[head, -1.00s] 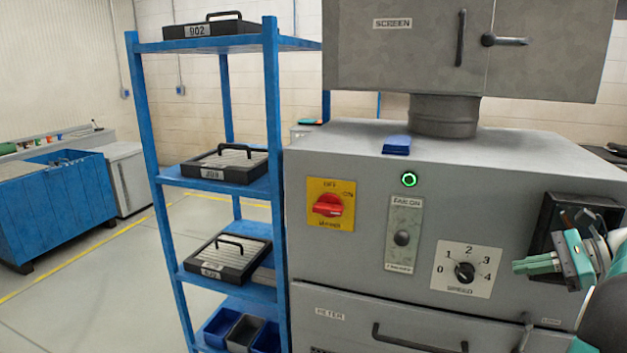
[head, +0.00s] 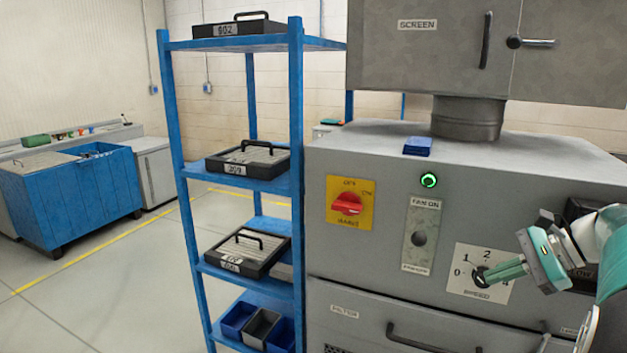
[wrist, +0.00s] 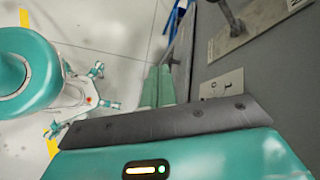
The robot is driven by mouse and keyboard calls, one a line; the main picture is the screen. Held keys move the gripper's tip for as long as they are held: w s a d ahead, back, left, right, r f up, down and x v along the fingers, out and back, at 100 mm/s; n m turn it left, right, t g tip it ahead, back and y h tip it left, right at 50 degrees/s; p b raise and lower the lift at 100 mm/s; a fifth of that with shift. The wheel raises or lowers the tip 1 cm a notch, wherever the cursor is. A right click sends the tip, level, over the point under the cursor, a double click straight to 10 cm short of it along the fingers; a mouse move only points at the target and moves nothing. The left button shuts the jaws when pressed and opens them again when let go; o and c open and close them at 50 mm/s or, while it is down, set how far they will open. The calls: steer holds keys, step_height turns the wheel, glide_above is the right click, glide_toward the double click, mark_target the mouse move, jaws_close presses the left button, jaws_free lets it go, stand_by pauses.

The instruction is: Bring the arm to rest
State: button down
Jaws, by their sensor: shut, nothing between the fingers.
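My gripper (head: 488,274) is at the right of the head view, its teal fingers together and pointing left. Nothing shows between them. In the head view it overlaps the speed dial plate (head: 470,258) on the grey machine (head: 385,270) and hides part of the knob and numbers. I cannot tell whether the fingers touch the panel. In the wrist view the fingers (wrist: 160,88) show beyond the wrist housing, beside the machine's grey front. The dial plate (wrist: 222,88) is partly visible there.
The machine front also has a red rotary switch (head: 347,203), a FAN ON plate (head: 421,235) and a lit green ring (head: 428,180). A blue shelf (head: 297,130) with black trays stands left of it. Open floor (head: 120,290) lies between the shelf and a blue bench (head: 75,200).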

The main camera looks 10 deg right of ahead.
steer(key=s+a+f+n+g+h, duration=0.1)
steer(key=a+n+h, duration=0.15)
steer(key=a, duration=0.55)
steer(key=s+a+f+n+g+h, duration=0.1)
steer(key=a+n, duration=0.3)
steer(key=a, duration=0.3)
steer(key=s+a+f+n+h, duration=0.2)
steer(key=s+a+n, duration=0.3)
steer(key=a+n, duration=0.1)
steer(key=s+a+f+n+t+h, duration=0.1)
steer(key=s+a+f+n+h, duration=0.1)
steer(key=s+a+n, duration=0.3)
steer(key=shift+s+a+f+n+t, duration=0.2)
steer(key=shift+a+f+n+t, duration=0.1)
steer(key=shift+a+f+n, duration=0.75)
steer(key=c, duration=2.1)
jaws_free()
steer(key=shift+a+r+h, duration=0.1)
steer(key=shift+r+h, duration=0.15)
